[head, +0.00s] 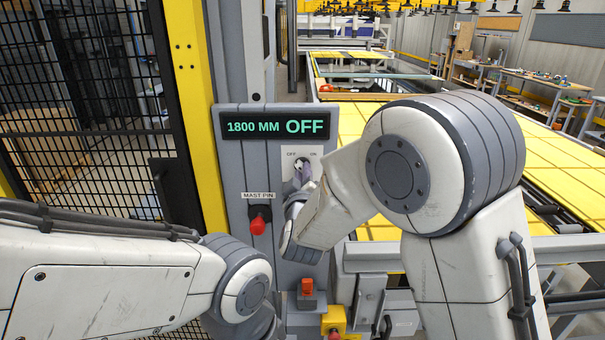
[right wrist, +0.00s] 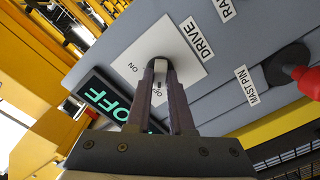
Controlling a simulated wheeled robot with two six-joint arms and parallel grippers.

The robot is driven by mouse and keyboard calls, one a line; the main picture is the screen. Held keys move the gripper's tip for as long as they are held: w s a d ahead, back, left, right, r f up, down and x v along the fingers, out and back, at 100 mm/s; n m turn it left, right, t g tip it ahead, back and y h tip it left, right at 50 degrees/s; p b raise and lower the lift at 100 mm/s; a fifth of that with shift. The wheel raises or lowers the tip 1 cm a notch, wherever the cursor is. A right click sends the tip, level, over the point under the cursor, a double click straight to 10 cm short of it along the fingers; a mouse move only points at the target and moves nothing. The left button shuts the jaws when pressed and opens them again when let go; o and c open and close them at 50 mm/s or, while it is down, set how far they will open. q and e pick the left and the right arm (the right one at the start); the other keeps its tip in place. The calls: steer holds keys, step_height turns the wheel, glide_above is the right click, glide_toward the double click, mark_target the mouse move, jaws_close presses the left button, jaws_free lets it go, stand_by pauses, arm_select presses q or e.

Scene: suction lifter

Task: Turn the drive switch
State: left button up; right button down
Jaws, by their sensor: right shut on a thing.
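The drive switch (head: 301,163) is a small knob on a white plate marked OFF at left and ON at right in the head view. The display (head: 272,126) above it reads 1800 MM OFF. My right gripper (head: 303,176) is at the switch, partly hidden by my right arm. A dark mark by the knob lies on the OFF side. My left arm is low at left; its gripper is not visible.
A red knob (head: 258,220) labelled MAST PIN is left of and below the switch. It also shows in the right wrist view (right wrist: 305,80). An orange-red control (head: 307,287) sits lower on the panel. A black mesh fence (head: 85,100) stands left, yellow decking (head: 350,125) right.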

steer(key=c, duration=0.8)
jaws_free()
steer(key=s+b, duration=0.4)
steer(key=s, duration=0.6)
steer(key=shift+s, duration=0.25)
